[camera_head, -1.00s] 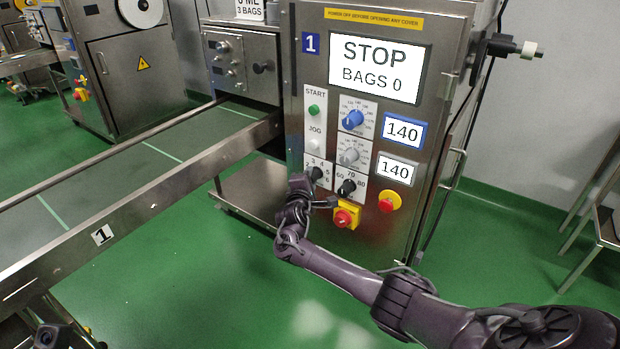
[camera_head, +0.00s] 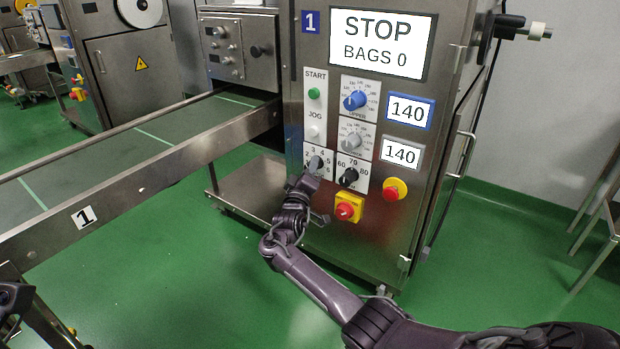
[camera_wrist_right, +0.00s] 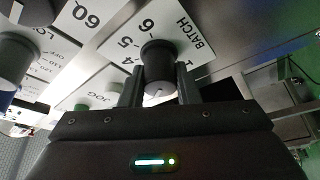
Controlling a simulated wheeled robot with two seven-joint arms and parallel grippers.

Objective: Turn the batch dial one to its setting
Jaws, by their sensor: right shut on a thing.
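In the right wrist view the batch dial (camera_wrist_right: 158,52) stands between the two fingers, beside the word BATCH. My right gripper (camera_head: 311,178) reaches it from below in the head view. In the wrist view my right gripper (camera_wrist_right: 159,78) is shut on the knob. Its pointer setting is hard to read. A dark part at the lower left edge of the head view (camera_head: 14,298) seems to be my left gripper; its jaws cannot be made out.
A second dark dial (camera_head: 348,177) marked 60, 70, 80 sits just right. Below it is a red knob on a yellow plate (camera_head: 347,208), and a red stop button (camera_head: 394,189) is further right. The screen (camera_head: 377,44) reads STOP, BAGS 0. A conveyor (camera_head: 150,165) runs left.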

